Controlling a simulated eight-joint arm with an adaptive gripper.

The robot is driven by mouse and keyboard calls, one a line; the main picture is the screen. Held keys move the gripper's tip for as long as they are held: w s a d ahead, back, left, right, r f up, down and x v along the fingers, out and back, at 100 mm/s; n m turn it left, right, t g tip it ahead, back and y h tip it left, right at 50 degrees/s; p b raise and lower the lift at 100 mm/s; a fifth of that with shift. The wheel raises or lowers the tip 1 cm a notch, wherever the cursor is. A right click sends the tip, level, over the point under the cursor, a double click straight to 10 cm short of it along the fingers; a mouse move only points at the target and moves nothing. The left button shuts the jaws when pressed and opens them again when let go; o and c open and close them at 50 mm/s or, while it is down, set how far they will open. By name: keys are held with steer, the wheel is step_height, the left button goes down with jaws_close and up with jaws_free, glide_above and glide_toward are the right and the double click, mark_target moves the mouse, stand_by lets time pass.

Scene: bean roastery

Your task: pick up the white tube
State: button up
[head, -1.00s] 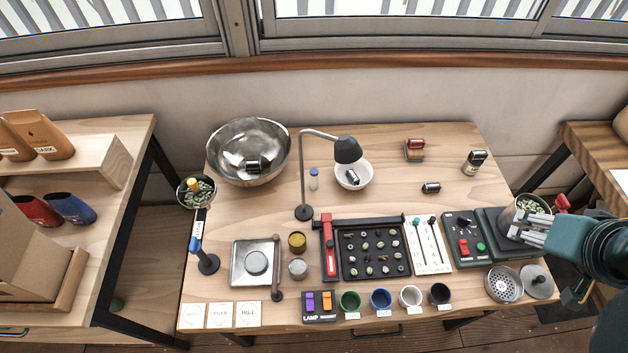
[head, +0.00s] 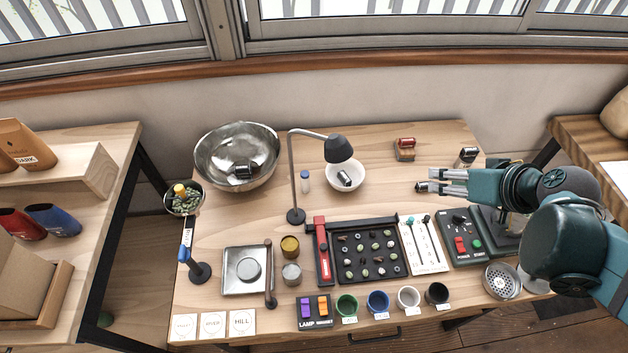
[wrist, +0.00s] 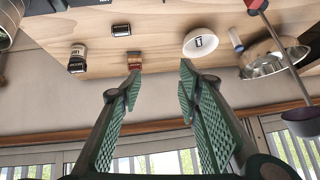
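The white tube (head: 305,180) is a small upright tube with a blue cap, standing on the table between the lamp post and a white bowl. It also shows in the wrist view (wrist: 236,40), next to the bowl. My gripper (head: 428,180) is over the right part of the table, well to the right of the tube. In the wrist view its fingers (wrist: 160,78) are spread wide with nothing between them. The tube lies off to the right of the fingers in that view.
The desk lamp (head: 339,149) and the white bowl (head: 346,179) flank the tube closely. A steel bowl (head: 237,172) stands farther left. A dark can (head: 421,188) lies near my fingertips. A bean tray (head: 330,275) and several cups are in front.

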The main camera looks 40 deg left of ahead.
steer(key=a+f+n+g+y+b, duration=0.1)
steer(key=a+f+n+y, duration=0.15)
steer(key=a+f, duration=0.45)
steer(key=a+f+n+g+y+b, duration=0.1)
steer(key=a+f+n+g, duration=0.15)
steer(key=a, duration=0.75)
steer(key=n+g+y+b, duration=0.2)
steer(key=n+g+y, duration=0.1)
steer(key=n, duration=0.3)
glide_toward(308, 180)
steer(key=x, duration=0.2)
steer(key=shift+s+a+f+t, duration=0.15)
steer(key=shift+s+t, duration=0.1)
steer(key=shift+b+x, duration=0.4)
steer(key=shift+x, duration=0.8)
steer(key=shift+w+b+x, duration=0.15)
steer(key=shift+b+x, duration=0.25)
steer(key=shift+x, duration=0.9)
steer(key=shift+w+b+x, duration=0.1)
steer(key=shift+b+x, duration=0.25)
steer(key=shift+x, duration=1)
steer(key=shift+f, duration=0.1)
